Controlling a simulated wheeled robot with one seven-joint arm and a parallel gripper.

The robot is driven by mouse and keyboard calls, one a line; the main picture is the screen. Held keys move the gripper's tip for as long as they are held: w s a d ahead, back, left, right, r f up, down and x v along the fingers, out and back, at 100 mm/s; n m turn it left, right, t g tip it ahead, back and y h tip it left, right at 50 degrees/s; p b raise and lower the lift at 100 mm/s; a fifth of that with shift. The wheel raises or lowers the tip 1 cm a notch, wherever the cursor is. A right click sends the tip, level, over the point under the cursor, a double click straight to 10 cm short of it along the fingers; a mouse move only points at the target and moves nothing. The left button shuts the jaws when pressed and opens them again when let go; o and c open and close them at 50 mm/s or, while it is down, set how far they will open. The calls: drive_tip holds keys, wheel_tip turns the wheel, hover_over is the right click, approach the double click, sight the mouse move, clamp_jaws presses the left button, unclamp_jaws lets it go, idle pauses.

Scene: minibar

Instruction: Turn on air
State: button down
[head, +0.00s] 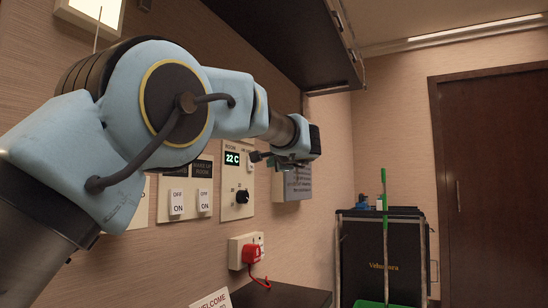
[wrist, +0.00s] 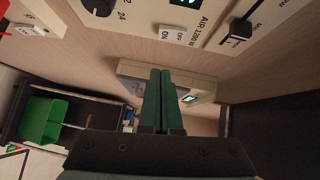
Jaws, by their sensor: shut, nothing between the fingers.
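The air switch is a small white OFF/ON rocker (wrist: 173,35) beside the label "AIR 1200 W" on a cream wall panel (wrist: 135,38); in the wrist view the panel appears turned about. I cannot tell which side of the rocker is pressed. My gripper (head: 258,156) is in front of the panel's right edge in the head view. In the wrist view its green fingers (wrist: 160,75) are together and empty, apart from the switch.
Two more OFF/ON switches (head: 176,202) are on the panel to the left. A red plug (head: 251,254) is in the socket below. A grey box (head: 297,186) is on the wall to the right. A dark cabinet (head: 270,45) overhangs. A black trolley (head: 362,258) stands at right.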

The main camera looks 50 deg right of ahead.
sight(253, 169)
drive_tip(key=w+d+p, duration=0.1)
drive_tip(key=w, duration=0.6)
drive_tip(key=shift+w+f, duration=0.15)
drive_tip(key=shift+f, duration=0.25)
